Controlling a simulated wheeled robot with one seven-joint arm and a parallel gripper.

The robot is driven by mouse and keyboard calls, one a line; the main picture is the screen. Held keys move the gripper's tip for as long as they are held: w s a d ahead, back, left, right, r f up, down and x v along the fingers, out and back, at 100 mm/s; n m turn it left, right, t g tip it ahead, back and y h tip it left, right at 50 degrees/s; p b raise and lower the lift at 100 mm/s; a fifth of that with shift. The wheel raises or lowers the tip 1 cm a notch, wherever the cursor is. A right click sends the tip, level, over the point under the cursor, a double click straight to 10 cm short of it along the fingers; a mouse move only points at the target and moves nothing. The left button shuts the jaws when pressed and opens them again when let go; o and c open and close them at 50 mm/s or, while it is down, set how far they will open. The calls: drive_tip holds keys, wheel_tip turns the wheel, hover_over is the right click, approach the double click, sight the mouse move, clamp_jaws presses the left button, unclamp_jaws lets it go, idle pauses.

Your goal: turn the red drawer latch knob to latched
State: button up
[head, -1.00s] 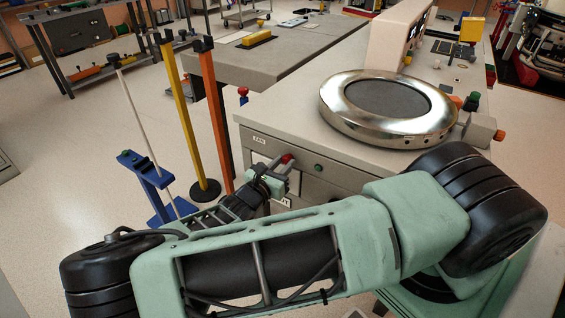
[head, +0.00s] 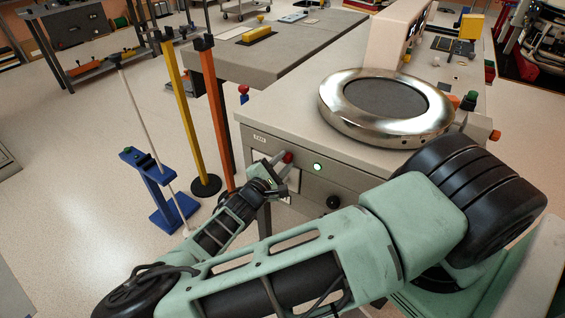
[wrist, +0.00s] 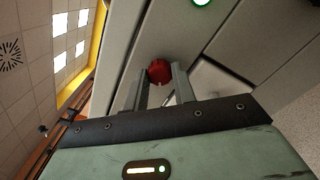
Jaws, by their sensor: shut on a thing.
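The red drawer latch knob (head: 288,157) is on the front face of the grey cabinet, near its upper left. In the wrist view the red knob (wrist: 160,71) sits between the tips of my gripper (wrist: 161,84). The fingers are closed on its sides. In the head view my gripper (head: 279,170) reaches the knob from the front, and the fingers partly hide the panel around it. A round indicator (head: 317,167) to the right of the knob glows green. It also shows at the top of the wrist view (wrist: 201,2).
A metal ring with a dark disc (head: 386,105) lies on the cabinet top. A black knob (head: 333,202) is lower on the front. Yellow (head: 181,120) and orange posts (head: 217,120) and a blue stand (head: 150,180) are to the left. Open floor lies farther left.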

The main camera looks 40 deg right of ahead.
drive_tip(key=m, duration=0.4)
drive_tip(key=shift+f+m+b, duration=0.1)
drive_tip(key=shift+m+b, duration=0.25)
drive_tip(key=shift+m, duration=0.05)
idle(0.4)
drive_tip(key=o, duration=1)
drive_tip(key=shift+a, duration=0.1)
drive_tip(key=b+v, duration=0.1)
drive_tip(key=v, duration=1.6)
drive_tip(key=shift+s+a+b, duration=0.1)
drive_tip(key=shift+b, duration=0.2)
